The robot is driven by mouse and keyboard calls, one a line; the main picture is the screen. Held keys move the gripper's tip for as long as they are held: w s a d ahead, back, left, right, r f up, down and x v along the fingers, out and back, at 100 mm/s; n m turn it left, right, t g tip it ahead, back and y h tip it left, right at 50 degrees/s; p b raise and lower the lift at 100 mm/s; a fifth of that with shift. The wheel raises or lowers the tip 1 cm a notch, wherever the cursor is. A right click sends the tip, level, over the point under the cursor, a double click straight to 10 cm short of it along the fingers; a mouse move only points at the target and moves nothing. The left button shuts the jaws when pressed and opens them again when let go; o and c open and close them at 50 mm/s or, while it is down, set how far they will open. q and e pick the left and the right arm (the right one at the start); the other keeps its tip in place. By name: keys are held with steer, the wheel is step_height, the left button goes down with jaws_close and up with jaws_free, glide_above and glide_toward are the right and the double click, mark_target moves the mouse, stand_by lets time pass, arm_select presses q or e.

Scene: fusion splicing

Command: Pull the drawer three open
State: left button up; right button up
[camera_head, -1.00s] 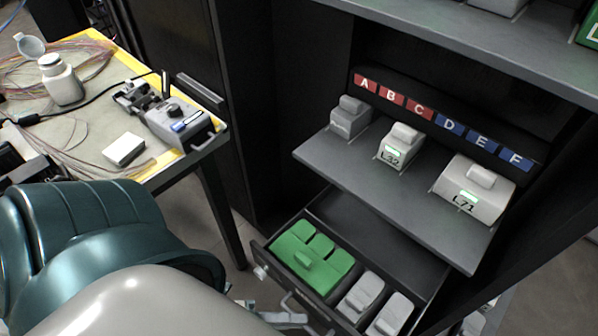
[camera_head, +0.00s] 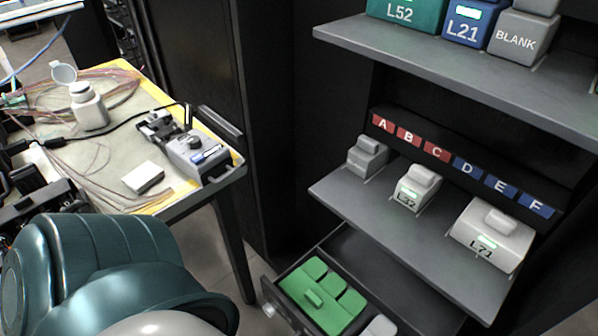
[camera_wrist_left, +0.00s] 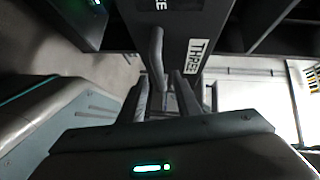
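In the left wrist view the dark drawer front (camera_wrist_left: 165,15) carries a white label (camera_wrist_left: 197,56) reading THREE. A grey bar handle (camera_wrist_left: 156,55) sticks out from it. My left gripper (camera_wrist_left: 165,98) is at the handle, its two fingers apart with a gap between them. The handle's end lies near or between the fingertips; contact is unclear. My right gripper is out of view.
A shelf (camera_head: 360,215) with grey blocks and lettered tags A to F overhangs the drawer. A higher shelf (camera_head: 450,60) holds L52, L21 and BLANK blocks. A worktable (camera_head: 125,168) with a splicing device (camera_head: 195,155) and a white bottle (camera_head: 88,108) stands left.

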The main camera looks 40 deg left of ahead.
arm_select(q)
steer(key=v, duration=1.5)
steer(key=shift+a, duration=0.2)
steer(key=shift+s, duration=0.25)
